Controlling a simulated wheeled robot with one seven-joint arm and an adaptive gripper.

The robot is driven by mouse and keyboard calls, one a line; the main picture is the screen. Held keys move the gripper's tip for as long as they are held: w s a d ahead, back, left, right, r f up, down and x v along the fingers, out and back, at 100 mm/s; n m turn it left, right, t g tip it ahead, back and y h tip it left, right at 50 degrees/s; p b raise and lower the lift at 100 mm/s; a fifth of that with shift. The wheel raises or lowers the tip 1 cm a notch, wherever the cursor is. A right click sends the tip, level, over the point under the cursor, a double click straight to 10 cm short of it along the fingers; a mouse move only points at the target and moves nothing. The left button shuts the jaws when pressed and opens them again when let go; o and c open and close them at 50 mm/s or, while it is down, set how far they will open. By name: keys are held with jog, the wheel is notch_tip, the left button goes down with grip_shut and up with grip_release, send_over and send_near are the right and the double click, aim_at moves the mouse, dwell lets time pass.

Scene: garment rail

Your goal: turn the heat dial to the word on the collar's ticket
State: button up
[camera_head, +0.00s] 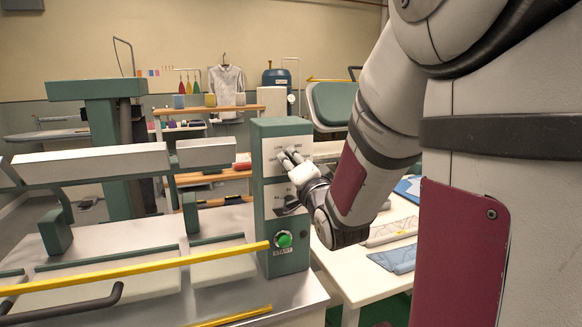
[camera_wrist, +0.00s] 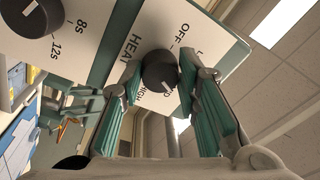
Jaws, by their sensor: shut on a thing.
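The heat dial (camera_wrist: 157,75) is a round black knob on a white plate marked HEAT, with OFF and HIGH legible around it. The other words are partly covered, and I cannot tell which word its pointer faces. My gripper (camera_wrist: 164,66) is shut on the dial, one finger on each side. In the head view my gripper (camera_head: 292,158) is at the upper plate of the green control box (camera_head: 265,128) and hides the dial.
A second dial (camera_wrist: 38,17) marked 8s and 12s is on the neighbouring plate. Below it on the box is a green START button (camera_head: 284,239). A yellow bar (camera_head: 150,267) crosses the front left. A white table (camera_head: 352,283) stands right of the box.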

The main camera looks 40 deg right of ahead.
jog(key=shift+m, duration=0.5)
jog(key=o, duration=1.2)
jog(key=shift+c, duration=0.2)
notch_tip(320, 180, up, 10)
